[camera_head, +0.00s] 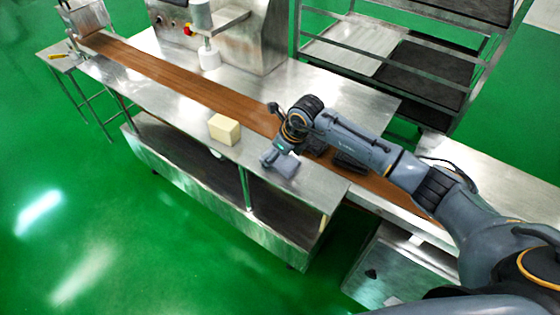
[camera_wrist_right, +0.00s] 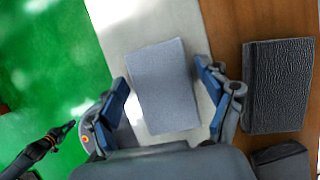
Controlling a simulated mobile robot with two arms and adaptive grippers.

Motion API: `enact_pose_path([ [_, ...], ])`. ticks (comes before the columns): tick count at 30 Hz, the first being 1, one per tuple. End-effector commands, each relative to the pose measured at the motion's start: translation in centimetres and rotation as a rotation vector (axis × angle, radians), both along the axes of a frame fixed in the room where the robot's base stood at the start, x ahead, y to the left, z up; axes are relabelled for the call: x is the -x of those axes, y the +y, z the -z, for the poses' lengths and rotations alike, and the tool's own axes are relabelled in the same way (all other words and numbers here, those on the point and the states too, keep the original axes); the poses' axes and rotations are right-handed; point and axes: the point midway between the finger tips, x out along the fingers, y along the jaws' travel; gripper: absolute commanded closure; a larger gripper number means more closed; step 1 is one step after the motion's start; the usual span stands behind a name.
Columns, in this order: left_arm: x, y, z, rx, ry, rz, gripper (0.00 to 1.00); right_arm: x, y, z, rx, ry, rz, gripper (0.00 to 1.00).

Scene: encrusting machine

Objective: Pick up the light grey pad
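The light grey pad (camera_wrist_right: 163,85) is a flat rectangle. It lies on the metal table top beside the brown belt, slightly tilted in the right wrist view. In the head view the grey pad (camera_head: 285,166) shows near the table's front edge, partly hidden by my right gripper (camera_head: 273,153). In the right wrist view my right gripper (camera_wrist_right: 166,97) is open, with one blue-padded finger on each side of the pad. Narrow gaps show between the fingers and the pad's sides.
A black textured pad (camera_wrist_right: 278,86) lies on the brown belt (camera_head: 180,84), right of the grey pad in the wrist view. Another dark piece (camera_wrist_right: 281,160) lies below it. A cream block (camera_head: 224,129) stands on the table to the left. A metal rack (camera_head: 395,50) stands behind.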

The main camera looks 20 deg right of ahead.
Motion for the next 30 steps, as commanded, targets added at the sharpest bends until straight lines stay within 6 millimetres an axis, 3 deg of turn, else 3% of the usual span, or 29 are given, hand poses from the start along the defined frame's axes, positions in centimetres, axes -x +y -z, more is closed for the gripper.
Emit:
enact_pose_path([
  [1, 0.0, 0.0, 0.0, 0.0, 0.0, 0.0, 1.0, 0.0, 0.0, 0.0, 0.0, 0.0, 0.0, 0.4],
  [5, 0.0, 0.0, 0.0, 0.0, 0.0, 0.0, 1.0, 0.0, 0.0, 0.0, 0.0, 0.0, 0.0, 0.65],
  [20, 0.0, -0.1, -0.3, 0.001, 0.0, 0.001, 1.0, -0.1, 0.0, -1.0, 0.001, -0.003, 0.0, 0.66],
  [24, 0.0, -0.1, 0.8, 0.001, 0.0, 0.001, 1.0, -0.2, -0.1, -3.5, 0.002, -0.008, -0.002, 0.66],
  [30, 0.0, -0.1, 1.3, 0.001, 0.0, 0.001, 1.0, 3.7, -1.1, -8.0, 0.003, -0.007, -0.004, 0.66],
])
